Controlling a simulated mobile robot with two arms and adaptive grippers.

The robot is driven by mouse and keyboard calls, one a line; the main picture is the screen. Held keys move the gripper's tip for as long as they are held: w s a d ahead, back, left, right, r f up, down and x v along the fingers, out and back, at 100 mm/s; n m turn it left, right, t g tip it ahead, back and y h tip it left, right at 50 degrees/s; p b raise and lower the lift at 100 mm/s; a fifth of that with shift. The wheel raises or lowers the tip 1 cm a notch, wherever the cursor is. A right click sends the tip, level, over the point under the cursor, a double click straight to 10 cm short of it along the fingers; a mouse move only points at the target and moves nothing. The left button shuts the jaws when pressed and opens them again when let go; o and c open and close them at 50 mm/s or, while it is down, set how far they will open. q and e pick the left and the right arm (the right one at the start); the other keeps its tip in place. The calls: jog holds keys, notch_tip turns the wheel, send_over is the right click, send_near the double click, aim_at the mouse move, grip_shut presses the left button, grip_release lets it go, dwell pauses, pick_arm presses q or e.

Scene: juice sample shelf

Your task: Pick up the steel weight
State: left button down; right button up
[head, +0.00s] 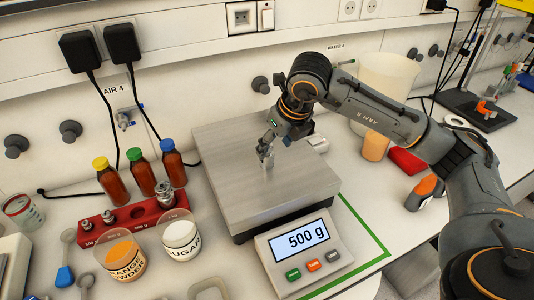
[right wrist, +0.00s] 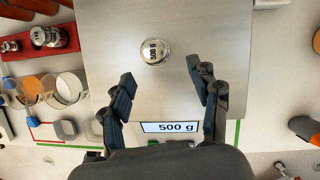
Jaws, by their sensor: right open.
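A shiny steel weight (right wrist: 154,51) stands on the steel plate (right wrist: 110,30) of the scale. In the head view the weight (head: 269,171) is partly hidden beneath my right gripper (head: 266,152). In the right wrist view my right gripper (right wrist: 167,80) is open and empty, its two fingers spread. The weight lies just beyond the fingertips there, nearer the left finger, and nothing touches it. The scale's display (head: 300,238) reads 500 g. My left gripper is not in view.
A red rack (head: 130,223) with other steel weights stands left of the scale, near brown bottles (head: 142,174) and the orange powder (head: 122,255) and sugar (head: 181,236) jars. Right of the scale are an orange cup (head: 375,146) and a red item (head: 406,162). The scale plate is otherwise clear.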

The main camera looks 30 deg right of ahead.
aim_at(267, 156)
jog(key=shift+x, duration=0.85)
jog(key=shift+w+a+f+p, duration=0.1)
jog(key=shift+w+f+p, duration=0.1)
jog(key=shift+w+p, duration=0.15)
jog(key=p+x, duration=0.2)
jog(key=x, duration=0.1)
jog(key=shift+w+a+f, duration=0.1)
jog(key=shift+w, duration=0.15)
jog(key=shift+w+f, duration=0.3)
jog(key=shift+f, duration=0.3)
jog(key=shift+r, duration=0.1)
grip_shut()
